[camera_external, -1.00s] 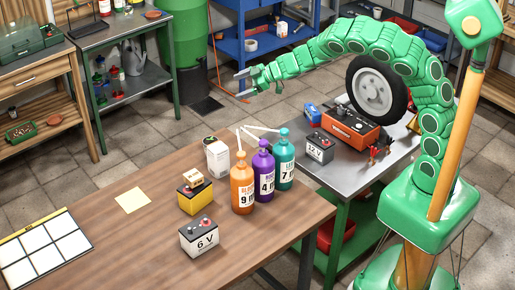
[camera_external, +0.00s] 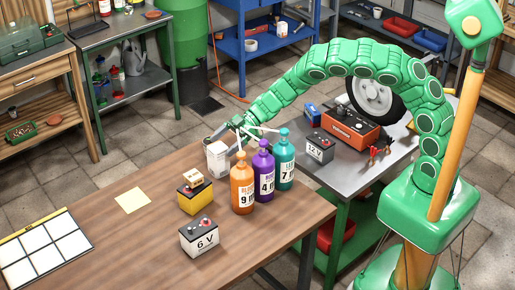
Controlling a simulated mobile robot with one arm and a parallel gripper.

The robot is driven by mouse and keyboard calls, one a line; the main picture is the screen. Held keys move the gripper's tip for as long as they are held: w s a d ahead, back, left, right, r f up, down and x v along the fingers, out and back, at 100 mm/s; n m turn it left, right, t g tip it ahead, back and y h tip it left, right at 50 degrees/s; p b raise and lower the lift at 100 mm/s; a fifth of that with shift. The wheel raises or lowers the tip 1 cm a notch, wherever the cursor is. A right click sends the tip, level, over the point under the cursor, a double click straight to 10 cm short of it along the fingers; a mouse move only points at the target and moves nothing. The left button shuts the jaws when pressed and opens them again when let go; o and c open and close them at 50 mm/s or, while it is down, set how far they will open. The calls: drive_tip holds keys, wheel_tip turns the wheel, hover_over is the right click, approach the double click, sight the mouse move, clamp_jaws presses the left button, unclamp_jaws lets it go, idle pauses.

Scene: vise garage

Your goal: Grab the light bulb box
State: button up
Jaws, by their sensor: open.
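A small white box (camera_external: 217,160), which looks like the light bulb box, stands upright on the wooden table behind the orange bottle. Its print is too small to read. My gripper (camera_external: 214,138) is open and is at the top of the box, coming in from the back right. Part of the box's top is hidden by the gripper. I cannot tell whether the fingers touch the box or are just above or behind it.
Orange (camera_external: 242,188), purple (camera_external: 263,173) and teal (camera_external: 284,161) pump bottles stand close to the right of the box. A yellow battery (camera_external: 195,198) and a 6 V battery (camera_external: 199,237) stand in front. The wooden table (camera_external: 120,240) is clear at its middle left.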

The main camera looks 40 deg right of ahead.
sight(210, 154)
drive_tip(key=shift+x, duration=2.65)
drive_tip(key=shift+r, duration=0.2)
drive_tip(key=c, duration=1)
drive_tip(key=shift+c, duration=0.2)
